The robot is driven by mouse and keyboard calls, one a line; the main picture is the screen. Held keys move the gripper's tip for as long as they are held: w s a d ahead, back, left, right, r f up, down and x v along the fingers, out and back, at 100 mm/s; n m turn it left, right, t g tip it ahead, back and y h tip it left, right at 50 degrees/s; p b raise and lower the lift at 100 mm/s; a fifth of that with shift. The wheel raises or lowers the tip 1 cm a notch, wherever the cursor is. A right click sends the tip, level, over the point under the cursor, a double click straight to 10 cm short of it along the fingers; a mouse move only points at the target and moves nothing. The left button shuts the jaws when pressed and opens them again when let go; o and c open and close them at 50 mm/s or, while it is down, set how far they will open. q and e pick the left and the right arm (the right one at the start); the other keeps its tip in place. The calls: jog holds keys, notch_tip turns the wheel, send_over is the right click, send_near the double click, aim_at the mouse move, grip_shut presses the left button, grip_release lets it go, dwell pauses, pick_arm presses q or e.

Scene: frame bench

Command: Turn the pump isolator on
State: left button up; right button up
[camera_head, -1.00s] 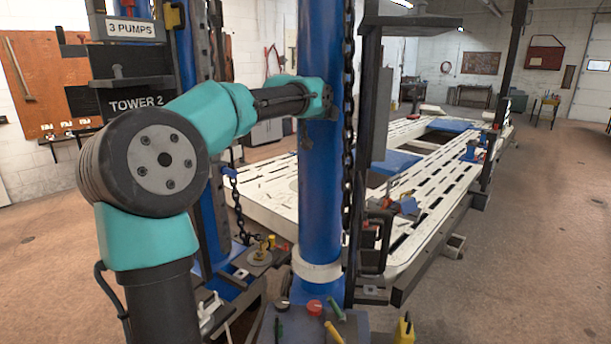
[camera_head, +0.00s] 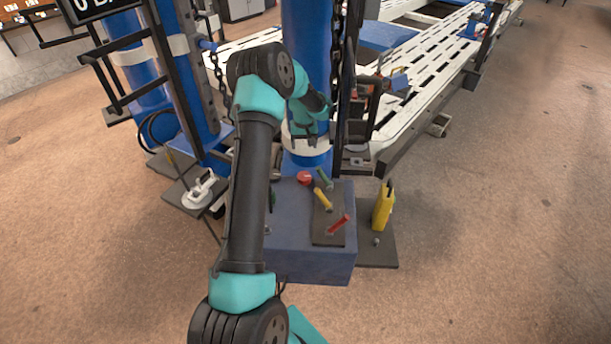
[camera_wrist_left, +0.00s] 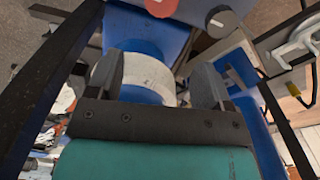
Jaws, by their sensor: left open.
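A blue control box (camera_head: 300,262) stands at the foot of the blue column (camera_head: 310,100). On its top are a red mushroom-shaped knob (camera_head: 304,178) and green (camera_head: 325,178), yellow (camera_head: 323,199) and red (camera_head: 339,224) levers. In the left wrist view, the red knob (camera_wrist_left: 161,8) and a grey round knob with a red mark (camera_wrist_left: 220,20) show at the top edge. I cannot read which control is the pump isolator. My left gripper (camera_head: 306,138) is open and empty in front of the column's white collar, above the box's far edge. Both its fingers (camera_wrist_left: 157,80) show in the left wrist view.
A yellow device (camera_head: 383,205) stands on a dark plate right of the box. A black chain (camera_head: 337,60) hangs beside the column. The white slotted frame bench (camera_head: 440,70) lies behind. A white clamp (camera_head: 198,192) lies at left. The floor at right is clear.

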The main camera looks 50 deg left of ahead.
aim_at(304, 175)
pick_arm(q)
jog(key=shift+s+f, duration=0.1)
jog(key=shift+f, duration=0.15)
jog(key=shift+f, duration=0.1)
notch_tip(304, 175, down, 17)
jog(key=shift+f, duration=0.1)
dwell(0.7)
jog(key=c, duration=0.7)
